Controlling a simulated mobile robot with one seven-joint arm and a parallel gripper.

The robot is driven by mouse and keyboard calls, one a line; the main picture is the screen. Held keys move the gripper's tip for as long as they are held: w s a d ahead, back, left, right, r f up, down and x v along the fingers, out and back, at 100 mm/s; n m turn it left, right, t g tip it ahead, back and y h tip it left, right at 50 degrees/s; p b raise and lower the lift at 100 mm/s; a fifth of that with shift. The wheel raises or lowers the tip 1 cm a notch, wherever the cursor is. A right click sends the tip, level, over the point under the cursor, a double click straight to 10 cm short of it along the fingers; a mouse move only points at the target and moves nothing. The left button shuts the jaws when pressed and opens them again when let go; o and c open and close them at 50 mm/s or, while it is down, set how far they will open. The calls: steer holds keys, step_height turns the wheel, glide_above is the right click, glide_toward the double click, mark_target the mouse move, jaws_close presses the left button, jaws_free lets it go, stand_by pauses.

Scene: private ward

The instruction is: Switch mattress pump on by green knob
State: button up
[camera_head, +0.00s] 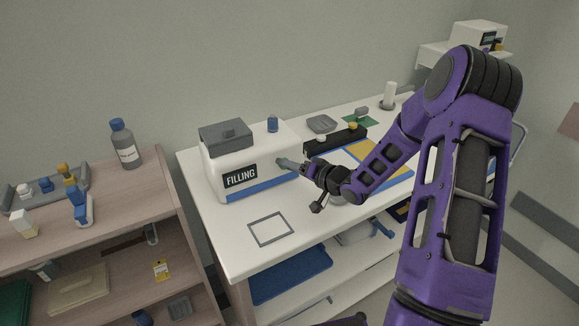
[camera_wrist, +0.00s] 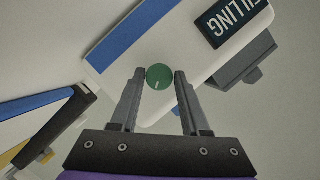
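The mattress pump (camera_head: 266,159) is a white box with a blue stripe and a dark label reading FILLING, standing on the white table. Its green knob (camera_wrist: 160,77) is round with a small pale mark pointing downward in the wrist view. The pump's blue stripe and label (camera_wrist: 234,15) also show there. My gripper (camera_head: 284,162) is at the right end of the pump's front. In the wrist view its fingers (camera_wrist: 160,74) stand apart on either side of the knob, with only narrow gaps. Whether they touch it is hard to tell. In the head view the fingers largely hide the knob.
A dark rail (camera_head: 335,139) and a blue-and-yellow board (camera_head: 385,160) lie just right of my gripper. An outlined square (camera_head: 251,233) marks the tabletop in front. A wooden shelf (camera_head: 153,187) stands at left.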

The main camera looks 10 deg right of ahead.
steer(key=o, duration=0.3)
steer(key=shift+s, duration=0.1)
steer(key=v, duration=1.7)
steer(key=shift+s, duration=0.2)
